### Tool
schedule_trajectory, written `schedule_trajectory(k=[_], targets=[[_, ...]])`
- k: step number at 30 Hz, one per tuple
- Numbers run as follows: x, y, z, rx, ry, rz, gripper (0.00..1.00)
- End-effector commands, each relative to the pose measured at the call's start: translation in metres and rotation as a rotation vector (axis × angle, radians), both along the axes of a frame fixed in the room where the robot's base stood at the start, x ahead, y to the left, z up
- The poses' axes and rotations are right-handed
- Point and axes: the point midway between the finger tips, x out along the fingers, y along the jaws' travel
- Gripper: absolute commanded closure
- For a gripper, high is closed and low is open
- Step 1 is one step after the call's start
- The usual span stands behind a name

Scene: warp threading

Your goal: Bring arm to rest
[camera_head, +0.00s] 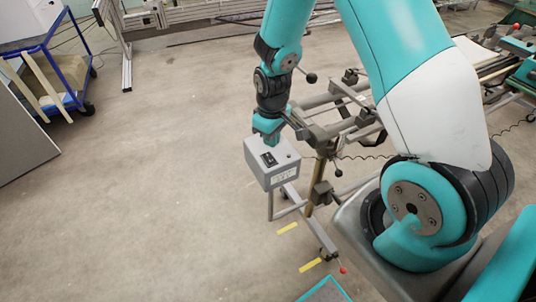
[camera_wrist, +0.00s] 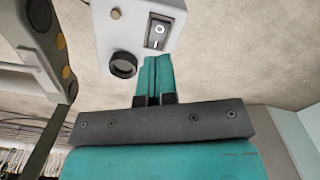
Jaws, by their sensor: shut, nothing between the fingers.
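My arm reaches down from the top of the head view, and my gripper (camera_head: 268,130) is at its lower end, close to the top edge of a grey control box (camera_head: 283,176). In the wrist view my gripper (camera_wrist: 154,72) has its teal fingers together, with nothing held between them. The fingertips point at the lower edge of the box (camera_wrist: 138,14), near its black rocker switch (camera_wrist: 158,30) and round black knob (camera_wrist: 123,64). I cannot tell whether the fingertips touch the box.
The box sits on a grey metal frame (camera_head: 326,240) with bars and black-knobbed levers beside my arm. A blue cart (camera_head: 68,75) stands at the upper left, next to a grey panel (camera_head: 22,140). The concrete floor (camera_head: 160,200) at the left is clear.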

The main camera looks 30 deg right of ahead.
Motion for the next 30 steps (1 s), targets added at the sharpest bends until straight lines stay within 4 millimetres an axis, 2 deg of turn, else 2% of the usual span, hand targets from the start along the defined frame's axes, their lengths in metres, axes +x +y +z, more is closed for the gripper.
schedule_trajectory(k=[10,13,14,17,20,24,27,30], targets=[[0.000,0.001,0.001,0.002,-0.002,0.001,1.00],[0.000,0.010,0.016,0.018,-0.013,0.004,1.00],[-0.001,0.016,0.024,0.028,-0.018,0.007,1.00],[-0.008,0.044,0.065,0.080,-0.042,0.024,1.00],[-0.028,0.079,0.115,0.150,-0.058,0.055,1.00],[-0.076,0.122,0.177,0.242,-0.068,0.119,1.00],[-0.116,0.144,0.210,0.293,-0.066,0.174,1.00],[-0.152,0.157,0.233,0.328,-0.063,0.226,1.00]])
